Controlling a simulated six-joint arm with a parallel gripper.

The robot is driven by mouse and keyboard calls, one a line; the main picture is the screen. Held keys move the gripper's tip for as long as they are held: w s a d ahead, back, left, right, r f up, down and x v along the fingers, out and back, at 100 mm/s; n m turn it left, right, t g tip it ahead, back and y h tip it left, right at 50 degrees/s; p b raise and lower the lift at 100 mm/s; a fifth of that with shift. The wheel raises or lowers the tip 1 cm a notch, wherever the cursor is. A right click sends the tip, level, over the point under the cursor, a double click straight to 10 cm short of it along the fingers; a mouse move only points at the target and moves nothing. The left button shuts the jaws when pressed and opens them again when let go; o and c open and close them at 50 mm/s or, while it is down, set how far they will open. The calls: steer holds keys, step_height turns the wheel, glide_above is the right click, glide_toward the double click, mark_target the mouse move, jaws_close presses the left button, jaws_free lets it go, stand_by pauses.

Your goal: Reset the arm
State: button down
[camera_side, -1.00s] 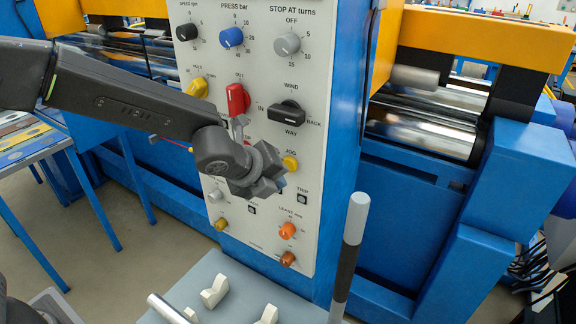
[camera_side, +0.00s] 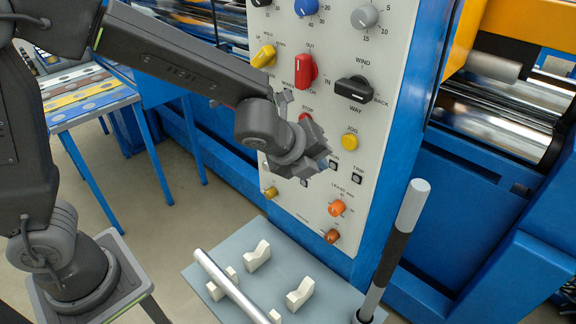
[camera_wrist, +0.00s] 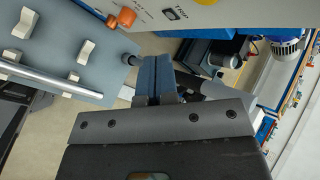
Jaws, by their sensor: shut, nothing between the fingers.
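My gripper (camera_side: 322,158) is in front of the lower part of the light grey control panel (camera_side: 340,50), clear of the grey shelf below. Its fingers show pressed together and empty in the wrist view (camera_wrist: 157,75). The panel carries a red knob (camera_side: 305,70), a black WIND knob (camera_side: 354,90), a yellow knob (camera_side: 264,57), a yellow JOG button (camera_side: 349,142) and orange knobs low down (camera_side: 337,208). A red STOP button is partly hidden behind my gripper. I cannot tell from the side view whether the gripper touches the panel.
A grey shelf (camera_side: 230,262) holds cream V-blocks (camera_side: 257,256) and a metal rod (camera_side: 230,285). A black-and-grey post (camera_side: 398,240) stands at the shelf's right. A blue-legged table (camera_side: 85,95) stands at the left. Steel rollers (camera_side: 500,120) lie at the right.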

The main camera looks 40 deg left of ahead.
steer(key=s+a+r+n+g+y, duration=0.1)
steer(key=s+a+r+n, duration=0.25)
steer(key=a+n, duration=0.2)
steer(key=s+a+r+n+y, duration=0.1)
steer(key=s+a+r+n, duration=0.2)
steer(key=s+a+n, duration=0.3)
steer(key=s+a+n+g, duration=0.2)
steer(key=s+n, duration=1)
steer(key=n, duration=0.1)
steer(key=shift+s+a+r+n, duration=0.15)
steer(key=shift+s+n, duration=0.05)
steer(key=shift+n, duration=0.15)
stand_by(0.6)
